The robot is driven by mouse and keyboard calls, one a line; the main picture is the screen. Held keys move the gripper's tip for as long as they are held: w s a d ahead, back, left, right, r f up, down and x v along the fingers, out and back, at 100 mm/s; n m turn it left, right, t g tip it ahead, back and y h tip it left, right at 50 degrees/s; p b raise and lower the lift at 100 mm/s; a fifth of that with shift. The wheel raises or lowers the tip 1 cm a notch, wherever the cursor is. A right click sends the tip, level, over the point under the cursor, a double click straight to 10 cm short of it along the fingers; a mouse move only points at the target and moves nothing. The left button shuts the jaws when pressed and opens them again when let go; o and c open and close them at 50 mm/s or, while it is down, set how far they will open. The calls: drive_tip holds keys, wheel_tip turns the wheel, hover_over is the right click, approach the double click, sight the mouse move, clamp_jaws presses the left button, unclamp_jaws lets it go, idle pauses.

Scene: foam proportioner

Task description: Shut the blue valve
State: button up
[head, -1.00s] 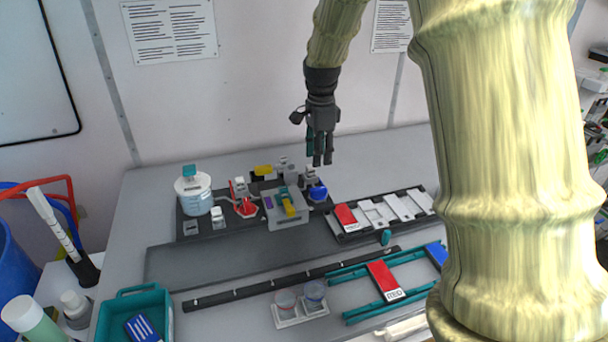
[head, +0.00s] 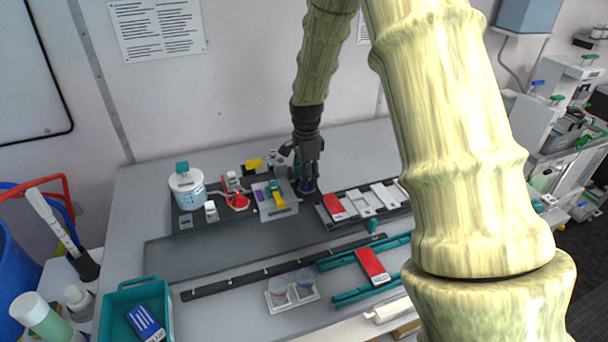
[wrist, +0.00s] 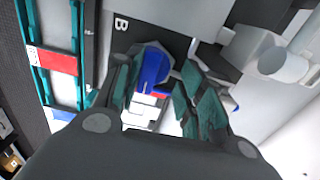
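The blue valve (wrist: 153,66) shows in the wrist view between my gripper's two fingers, near a letter B on a dark plate. In the head view it is mostly hidden behind my gripper (head: 307,180), which points down over the right end of the dark tray. My gripper also shows in the wrist view (wrist: 160,98), its teal-padded fingers apart on either side of the blue valve. I cannot tell whether the fingers touch it. The red valve (head: 237,201) sits further left on the same tray.
A jar with a teal cap (head: 187,188) stands at the tray's left end. A grey block with a yellow handle (head: 280,199) is just left of my gripper. A rack with a red card (head: 336,207) lies close on the right. The table front holds a teal bin (head: 118,300).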

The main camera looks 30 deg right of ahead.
drive_tip(key=s, duration=0.1)
drive_tip(key=s+r, duration=0.1)
drive_tip(key=shift+s+d, duration=0.2)
drive_tip(key=shift+s, duration=0.1)
drive_tip(key=shift+w+a+f, duration=0.15)
drive_tip(key=shift+w+f, duration=0.4)
drive_tip(key=shift+w, duration=0.25)
clamp_jaws()
drive_tip(key=shift+s+r, duration=0.15)
drive_tip(key=shift+s, duration=0.05)
